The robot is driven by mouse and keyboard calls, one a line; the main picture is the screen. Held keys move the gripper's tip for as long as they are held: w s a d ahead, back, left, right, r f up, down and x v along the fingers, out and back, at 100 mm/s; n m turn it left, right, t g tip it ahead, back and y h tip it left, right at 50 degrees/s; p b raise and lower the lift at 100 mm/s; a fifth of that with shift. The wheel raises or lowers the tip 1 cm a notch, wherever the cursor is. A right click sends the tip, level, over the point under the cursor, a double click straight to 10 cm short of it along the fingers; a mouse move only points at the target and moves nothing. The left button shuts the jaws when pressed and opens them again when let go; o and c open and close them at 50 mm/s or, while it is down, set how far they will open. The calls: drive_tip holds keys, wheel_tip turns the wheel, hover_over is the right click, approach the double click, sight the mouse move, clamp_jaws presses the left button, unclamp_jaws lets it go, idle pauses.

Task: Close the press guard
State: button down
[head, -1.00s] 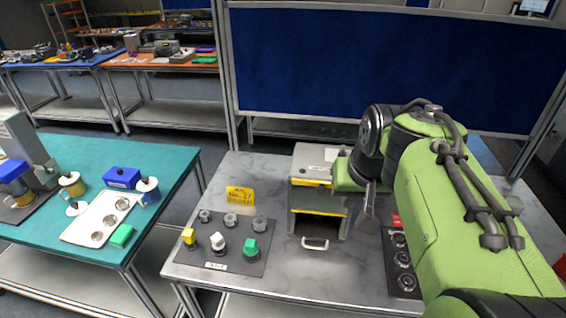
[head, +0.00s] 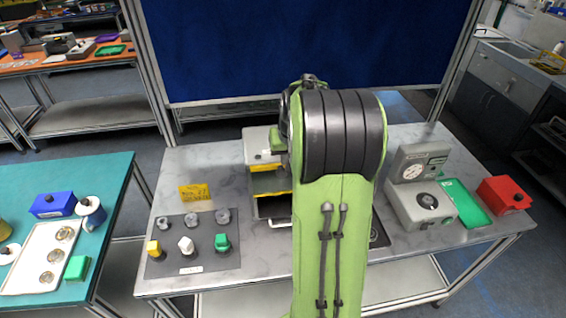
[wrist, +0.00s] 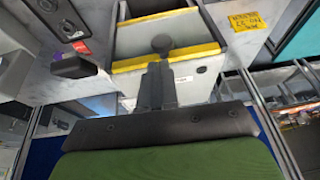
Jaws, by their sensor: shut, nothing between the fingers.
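The press (head: 258,142) is a pale grey box at the back middle of the grey table, with yellow edging and a dark opening at its front. A pale handle (head: 278,223) shows low at its front. My arm hides the press's right side, and I cannot tell the guard's exact position. In the wrist view the press (wrist: 195,82) shows yellow-edged panels close by. My gripper (wrist: 162,46) is shut and empty, its fingertips in front of a yellow edge; I cannot tell whether they touch. In the head view my arm hides the gripper.
A dark mat (head: 165,262) with several knobbed pieces lies left of the press, beside a yellow card (head: 194,191). A gauge device (head: 418,200), a green tray (head: 468,208) and a red box (head: 505,195) stand at right. A dark block (wrist: 72,66) is near in the wrist view.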

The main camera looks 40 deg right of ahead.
sight(283, 170)
drive_tip(key=f, duration=0.3)
drive_tip(key=shift+w+a, duration=0.1)
drive_tip(key=shift+w, duration=0.2)
drive_tip(key=shift+s, duration=0.1)
wheel_tip(283, 170, down, 12)
drive_tip(key=b, duration=1)
drive_tip(key=shift+s, duration=0.2)
drive_tip(key=shift+a+f, duration=0.1)
drive_tip(key=shift+f, duration=0.05)
